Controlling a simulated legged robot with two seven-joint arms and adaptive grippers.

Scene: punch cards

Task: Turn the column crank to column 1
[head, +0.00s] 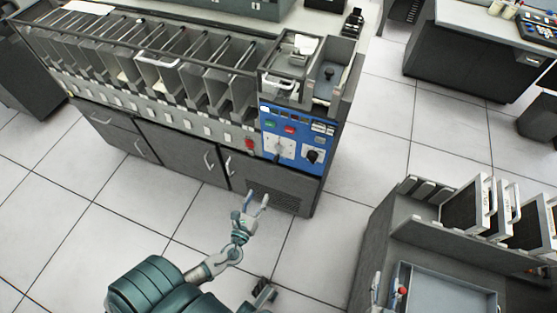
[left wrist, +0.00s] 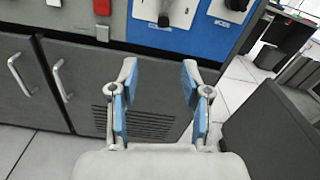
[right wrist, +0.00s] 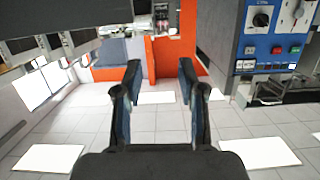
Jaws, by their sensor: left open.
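The sorter's blue control panel (head: 296,135) is at the right end of the long grey machine. On it is a white plate (head: 284,148) with a dark crank-like knob (head: 277,156), which I take for the column crank. Its column setting is too small to read. The left wrist view shows the knob (left wrist: 165,17) at the top, cut off by the frame. My left gripper (head: 257,201) is open and empty, below the panel and apart from the knob. My right gripper (right wrist: 158,85) is open and empty, with the panel at upper right of its upside-down view.
A black knob (head: 313,156) sits right of the white plate, with green (head: 270,124) and red (head: 289,129) buttons above. A red switch (head: 250,144) is left of the panel. A grey cart (head: 384,222) stands at right. Open tiled floor lies between.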

